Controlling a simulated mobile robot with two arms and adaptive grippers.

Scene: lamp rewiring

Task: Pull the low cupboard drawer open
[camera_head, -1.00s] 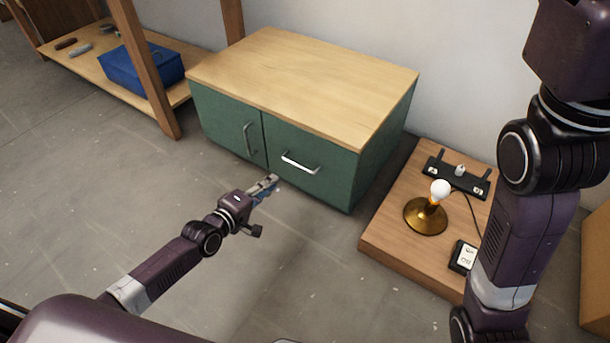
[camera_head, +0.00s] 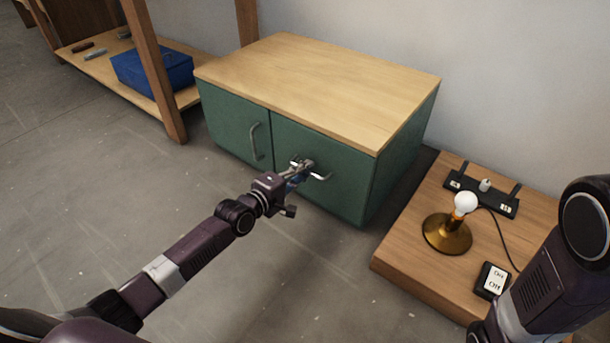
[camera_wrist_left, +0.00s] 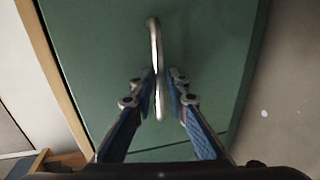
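The low green cupboard (camera_head: 218,125) has a pale wooden top. Its drawer front (camera_head: 345,195) is flush with the cupboard, so the drawer is shut. The drawer's metal bar handle (camera_head: 324,177) is partly hidden by my left gripper (camera_head: 304,168). In the left wrist view, the handle (camera_wrist_left: 155,38) runs between the two blue-padded fingers of my left gripper (camera_wrist_left: 161,82). The fingers are apart, with a small gap showing right of the bar; whether the left one touches it I cannot tell. My right gripper is out of view.
A second, upright handle (camera_head: 256,142) is on the cupboard's left door. Right of the cupboard, a low wooden platform (camera_head: 400,245) holds a brass lamp (camera_head: 447,234), a switch box (camera_head: 491,280) and a black strip (camera_head: 481,193). A blue box (camera_head: 150,72) sits on a shelf at left. Floor in front is clear.

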